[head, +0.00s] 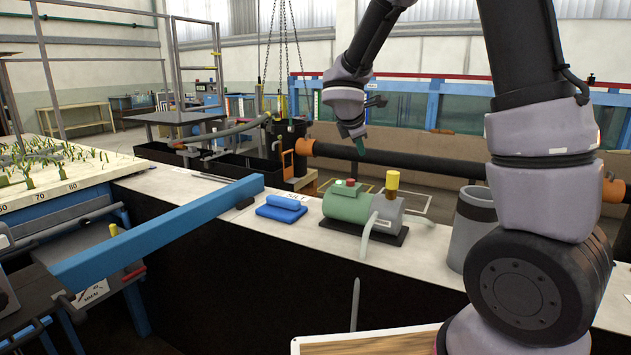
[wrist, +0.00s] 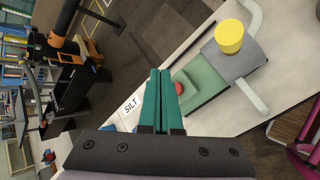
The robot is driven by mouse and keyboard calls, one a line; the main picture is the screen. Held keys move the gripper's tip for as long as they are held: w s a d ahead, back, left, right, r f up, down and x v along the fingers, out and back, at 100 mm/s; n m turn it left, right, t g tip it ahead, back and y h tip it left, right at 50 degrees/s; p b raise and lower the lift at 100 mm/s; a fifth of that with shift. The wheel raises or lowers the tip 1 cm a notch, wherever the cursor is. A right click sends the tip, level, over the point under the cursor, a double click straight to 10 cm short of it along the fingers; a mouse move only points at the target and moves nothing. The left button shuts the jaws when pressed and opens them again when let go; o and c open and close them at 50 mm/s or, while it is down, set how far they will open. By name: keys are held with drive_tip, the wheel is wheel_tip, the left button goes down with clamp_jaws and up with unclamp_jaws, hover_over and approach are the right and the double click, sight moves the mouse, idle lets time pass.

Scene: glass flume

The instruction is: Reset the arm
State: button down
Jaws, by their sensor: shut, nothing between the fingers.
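My gripper (head: 360,146) hangs from my arm above the white bench, near the green pump, and points downward. In the wrist view its two green fingers (wrist: 162,74) lie side by side, shut, with nothing between them. The fingertips are clear of the pump and of the bench. My arm comes in from the right side of the head view and arches over the bench.
A green and grey pump (head: 347,203) with a yellow cap (head: 392,180) stands on the bench. Blue folded cloths (head: 281,209) lie left of it. A grey bucket (head: 473,222) stands right. A blue beam (head: 160,232) crosses the left foreground.

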drive_tip(key=s+d+r+m+g+y, duration=0.1)
drive_tip(key=s+d+r+m, duration=0.3)
drive_tip(key=s+m, duration=0.3)
drive_tip(key=s+d+r+m+g+y, duration=0.1)
drive_tip(key=s+d+r+m, duration=0.4)
drive_tip(key=s, duration=0.4)
drive_tip(key=s+a+r+m+t+y, duration=0.1)
drive_tip(key=s+a+r+m+y, duration=0.1)
drive_tip(key=s+m, duration=0.3)
drive_tip(key=s+a+r+m+y, duration=0.1)
drive_tip(key=s+a+m+y, duration=0.1)
drive_tip(key=s+m, duration=0.4)
drive_tip(key=shift+s+a+r+t, duration=0.4)
drive_tip(key=shift+s+a, duration=0.05)
drive_tip(key=shift+s, duration=0.65)
